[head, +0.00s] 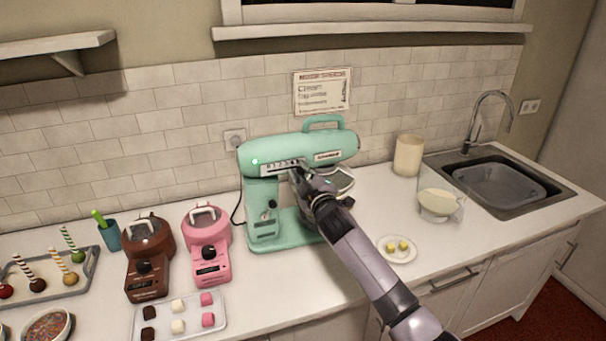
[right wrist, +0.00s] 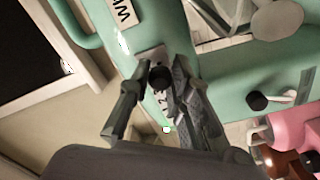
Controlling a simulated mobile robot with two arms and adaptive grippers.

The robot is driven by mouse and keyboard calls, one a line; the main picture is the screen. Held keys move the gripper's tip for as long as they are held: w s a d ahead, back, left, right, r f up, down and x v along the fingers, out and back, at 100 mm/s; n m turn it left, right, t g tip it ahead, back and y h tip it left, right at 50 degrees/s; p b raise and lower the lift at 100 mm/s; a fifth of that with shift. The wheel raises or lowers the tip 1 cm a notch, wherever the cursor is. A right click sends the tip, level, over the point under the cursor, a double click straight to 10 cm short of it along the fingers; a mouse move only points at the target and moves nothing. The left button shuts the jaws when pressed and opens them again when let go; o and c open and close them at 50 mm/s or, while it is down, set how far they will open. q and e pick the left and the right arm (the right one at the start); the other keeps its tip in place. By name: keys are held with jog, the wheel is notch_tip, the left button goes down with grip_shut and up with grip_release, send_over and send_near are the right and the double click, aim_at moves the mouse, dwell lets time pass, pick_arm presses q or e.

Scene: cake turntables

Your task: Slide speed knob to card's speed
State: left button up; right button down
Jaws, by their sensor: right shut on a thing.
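A mint green stand mixer (head: 265,228) stands on the counter by the wall. A pale speed scale (head: 275,167) with dark marks runs along the side of its head, and a small green light glows at the head's left end. My right gripper (head: 298,176) is at the right part of this scale. In the right wrist view the black speed knob (right wrist: 159,78) sits between the fingers of my right gripper (right wrist: 164,82), which is shut on it. The scale numbers are partly hidden by the fingers. A card (head: 322,91) hangs on the wall above; its small text is too blurred to read.
A brown machine (head: 147,275) and a pink machine (head: 209,248) stand left of the mixer. A tray of sweets (head: 178,332) lies in front of them. A plate with yellow cubes (head: 398,257), a bowl (head: 437,203) and a sink (head: 499,187) are to the right.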

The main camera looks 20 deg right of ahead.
jog(key=shift+a+h, duration=0.1)
jog(key=shift+h, duration=0.2)
jog(key=c, duration=1.7)
grip_release()
jog(key=shift+a, duration=0.15)
jog(key=shift+o, duration=1.2)
jog(key=shift+d, duration=0.25)
jog(key=shift+a, duration=0.25)
jog(key=shift+s, duration=0.3)
pick_arm(q)
jog(key=shift+a+f, duration=0.1)
jog(key=shift+a, duration=0.65)
pick_arm(e)
jog(key=s, duration=1.1)
jog(key=shift+s+d, duration=0.25)
